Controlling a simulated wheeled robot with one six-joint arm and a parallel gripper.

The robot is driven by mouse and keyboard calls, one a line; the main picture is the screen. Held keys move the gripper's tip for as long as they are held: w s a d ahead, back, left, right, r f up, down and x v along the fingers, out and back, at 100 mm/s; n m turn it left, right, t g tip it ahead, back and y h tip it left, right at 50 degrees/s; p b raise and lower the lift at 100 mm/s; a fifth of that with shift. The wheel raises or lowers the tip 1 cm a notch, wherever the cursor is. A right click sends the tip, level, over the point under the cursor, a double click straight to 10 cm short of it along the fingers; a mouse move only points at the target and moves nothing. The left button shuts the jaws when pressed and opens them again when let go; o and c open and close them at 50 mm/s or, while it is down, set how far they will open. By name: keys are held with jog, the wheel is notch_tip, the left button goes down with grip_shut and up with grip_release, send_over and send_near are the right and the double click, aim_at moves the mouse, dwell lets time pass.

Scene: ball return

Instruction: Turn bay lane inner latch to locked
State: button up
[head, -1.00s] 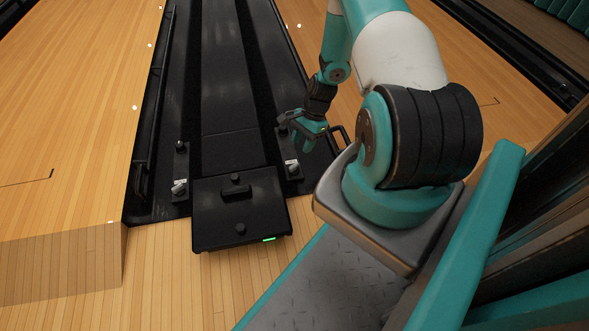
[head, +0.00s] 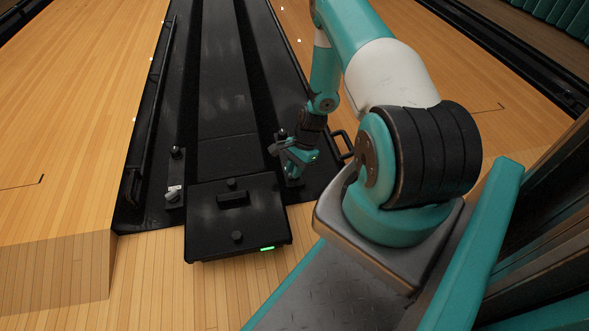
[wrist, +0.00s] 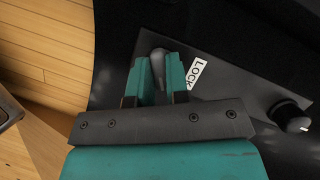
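My gripper (head: 284,153) is low over the right-hand latch plate at the near end of the dark lane. It hides that latch in the head view. In the wrist view, a grey latch handle (wrist: 158,66) sits between the two teal fingers of my gripper (wrist: 160,80). The fingers look closed against its sides. A white label (wrist: 196,76) reading "LOCK", partly cut off, lies just right of the fingers. A matching latch (head: 172,192) with a pale label stands uncovered on the left side of the lane.
A black box-like cover (head: 237,218) with a green light lies between the two latches. A dark knob with a pale base (wrist: 293,117) is right of the fingers in the wrist view. Wooden floor (head: 80,120) lies to the left.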

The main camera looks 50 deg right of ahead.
grip_shut()
jog(key=shift+n+p, duration=0.45)
jog(key=shift+n, duration=0.05)
jog(key=n+g+p, duration=0.2)
jog(key=n, duration=0.1)
jog(key=shift+w+r+n, duration=0.1)
jog(key=shift+n, duration=0.3)
jog(key=n+g+p, duration=0.1)
jog(key=n+p, duration=0.1)
jog(key=n, duration=0.1)
jog(key=shift+n+h, duration=0.3)
jog(key=shift+h, duration=0.1)
jog(key=shift+a+n+g+h+p, duration=0.1)
jog(key=shift+n+g+h+p, duration=0.4)
jog(key=shift+n, duration=1.2)
